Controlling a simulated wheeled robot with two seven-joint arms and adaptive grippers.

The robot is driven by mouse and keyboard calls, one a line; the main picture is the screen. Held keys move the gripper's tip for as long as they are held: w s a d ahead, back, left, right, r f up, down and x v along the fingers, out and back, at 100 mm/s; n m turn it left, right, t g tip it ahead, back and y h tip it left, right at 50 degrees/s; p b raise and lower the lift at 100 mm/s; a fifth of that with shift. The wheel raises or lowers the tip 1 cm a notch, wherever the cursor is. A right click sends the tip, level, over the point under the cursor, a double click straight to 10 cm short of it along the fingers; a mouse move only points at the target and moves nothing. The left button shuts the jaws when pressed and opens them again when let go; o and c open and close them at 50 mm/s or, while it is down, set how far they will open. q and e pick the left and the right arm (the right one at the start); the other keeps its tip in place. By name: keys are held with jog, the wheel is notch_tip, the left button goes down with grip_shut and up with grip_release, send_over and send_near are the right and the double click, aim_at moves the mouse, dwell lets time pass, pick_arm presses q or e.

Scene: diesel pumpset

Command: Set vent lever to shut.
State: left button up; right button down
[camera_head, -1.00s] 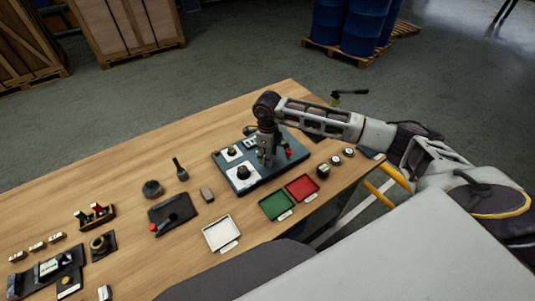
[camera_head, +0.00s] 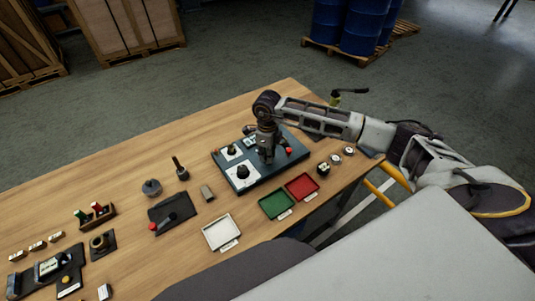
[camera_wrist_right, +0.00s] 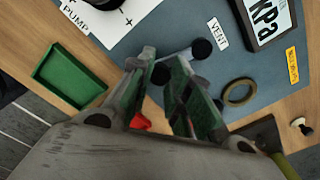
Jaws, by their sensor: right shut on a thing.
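A blue-grey panel (camera_head: 245,184) lies on the wooden table, with a PUMP dial (camera_head: 242,171) on a white plate. My right gripper (camera_head: 268,158) points down over its right half. In the right wrist view, the gripper (camera_wrist_right: 165,68) has its fingers close together beside the VENT label (camera_wrist_right: 219,33). It is shut on the vent lever, whose grey bar and dark round ends (camera_wrist_right: 202,48) show at the fingertips. The fingers hide much of the lever, so its exact setting is unclear. My left gripper is out of view.
Green (camera_head: 276,205), red (camera_head: 301,187) and white (camera_head: 222,232) trays sit in front of the panel. In the wrist view, a kPa gauge (camera_wrist_right: 268,16) and brass ring (camera_wrist_right: 240,92) are close to the fingers. A red knob (camera_head: 289,151) stands beside the gripper.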

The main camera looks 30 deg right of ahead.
jog(key=shift+a+m, duration=0.2)
jog(key=shift+m, duration=0.1)
jog(key=shift+w+a+m+b, duration=0.25)
jog(key=shift+a+m+b, duration=0.3)
jog(key=shift+m+b, duration=0.45)
jog(key=m, duration=0.1)
jog(key=a+m+b, duration=0.1)
jog(key=m, duration=0.1)
jog(key=shift+w, duration=0.35)
jog(key=m, duration=0.1)
jog(key=w+a+m+b, duration=0.1)
jog(key=shift+m, duration=0.4)
jog(key=shift+w+a+r+m+b, duration=0.15)
jog(key=shift+w+m+b, duration=0.1)
jog(key=shift+m, duration=0.45)
jog(key=shift+w+a+f+m+b, duration=0.15)
jog(key=shift+w+m+b, duration=0.1)
jog(key=shift+m, duration=0.45)
jog(key=shift+r, duration=0.15)
jog(key=c, duration=1.3)
grip_release()
